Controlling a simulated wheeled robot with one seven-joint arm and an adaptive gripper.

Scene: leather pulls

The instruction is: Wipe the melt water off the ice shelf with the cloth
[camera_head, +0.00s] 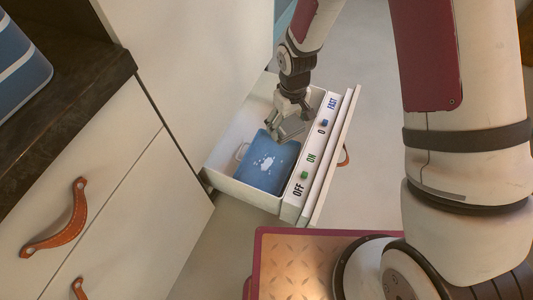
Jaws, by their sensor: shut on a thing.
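A pale drawer (221,153) is pulled out of the cabinet. In it lies a blue flat shelf or tray (285,158) with rounded corners. A white splashed patch (265,163), which looks like the melt water, lies near its middle. My gripper (290,128) points down over the far end of the blue surface. It is shut on a small grey thing that I take to be the cloth; the fingers partly hide it. I cannot tell whether it touches the blue surface.
The drawer front strip has a green switch (305,175) marked OFF and ON, and a blue one (324,123) by FAST. Cabinet fronts with leather pulls (65,222) stand at left. A dark counter (75,80) holds a blue striped thing (18,65). Grey floor is clear beyond the drawer.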

